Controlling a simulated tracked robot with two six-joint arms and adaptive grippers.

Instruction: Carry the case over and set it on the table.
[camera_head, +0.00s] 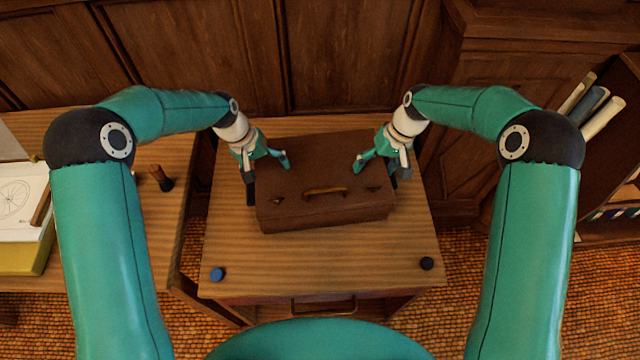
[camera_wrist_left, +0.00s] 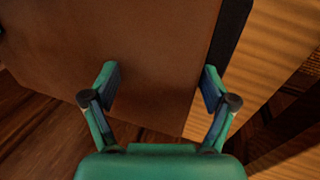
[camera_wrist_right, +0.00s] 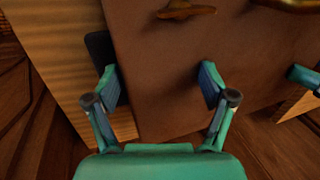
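The brown case (camera_head: 300,215) lies flat on a small wooden table with a drawer (camera_head: 330,270), its tan handle (camera_head: 325,192) towards me. My left gripper (camera_head: 268,178) is open at the case's left edge, one finger over the lid and the other outside the side. In the left wrist view the case lid (camera_wrist_left: 150,40) spreads between and beyond the fingers. My right gripper (camera_head: 376,175) is open at the right edge in the same way; the lid (camera_wrist_right: 170,95) also fills much of the right wrist view. I cannot tell whether any finger touches the case.
A wooden desk (camera_head: 180,215) at left holds a drawing (camera_head: 15,195) and a dark stamp-like object (camera_head: 160,178). Paper rolls (camera_head: 603,117) stand in a shelf at right.

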